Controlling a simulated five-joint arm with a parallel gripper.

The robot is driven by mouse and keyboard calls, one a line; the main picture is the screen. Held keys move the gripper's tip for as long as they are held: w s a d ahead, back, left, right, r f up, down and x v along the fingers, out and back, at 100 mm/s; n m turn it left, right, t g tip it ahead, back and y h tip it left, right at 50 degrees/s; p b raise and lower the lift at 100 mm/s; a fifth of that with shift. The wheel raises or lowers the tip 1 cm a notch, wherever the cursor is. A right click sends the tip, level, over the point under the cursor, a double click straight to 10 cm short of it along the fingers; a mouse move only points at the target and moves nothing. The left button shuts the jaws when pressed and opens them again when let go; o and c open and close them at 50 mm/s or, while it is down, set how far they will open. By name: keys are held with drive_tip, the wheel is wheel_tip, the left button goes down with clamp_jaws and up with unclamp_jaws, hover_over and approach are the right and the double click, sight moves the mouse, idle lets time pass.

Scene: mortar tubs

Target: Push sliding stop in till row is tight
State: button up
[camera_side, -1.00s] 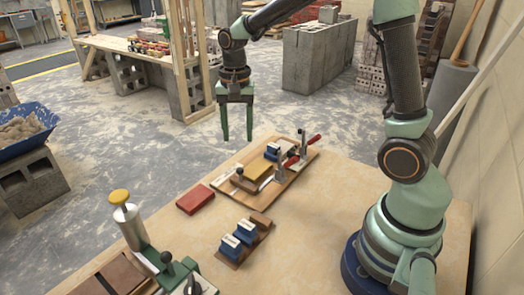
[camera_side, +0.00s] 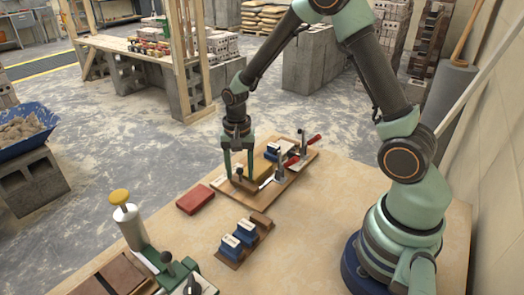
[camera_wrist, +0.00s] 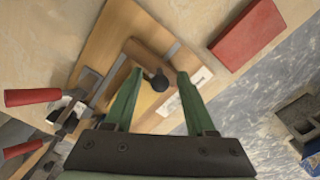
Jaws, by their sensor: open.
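The sliding stop, a brown wooden bar with a black knob, sits at the left end of a wooden board (camera_side: 217,197). Its knob (camera_side: 239,174) shows in the side view, and the bar (camera_wrist: 142,54) shows in the wrist view. My gripper (camera_side: 239,178) is open and lowered over the stop, with its green fingers on either side of the knob. In the wrist view the knob lies between my fingertips (camera_wrist: 159,73); I cannot tell whether either touches. In the row, a yellow block (camera_side: 262,167) is partly hidden by a finger, with a blue block (camera_side: 271,151) behind it.
Red-handled clamps (camera_side: 291,161) stand on the board's right side. A red block (camera_side: 195,199) lies left of the board. A wooden holder with two blue blocks (camera_side: 238,240) is in front. A green tool with a silver cylinder (camera_side: 130,224) is at front left. Bare tabletop lies at right.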

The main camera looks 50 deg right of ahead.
clamp_jaws()
drive_tip(key=shift+d, duration=2.25)
unclamp_jaws()
drive_tip(key=shift+r, duration=0.1)
wheel_tip(320, 180, up, 12)
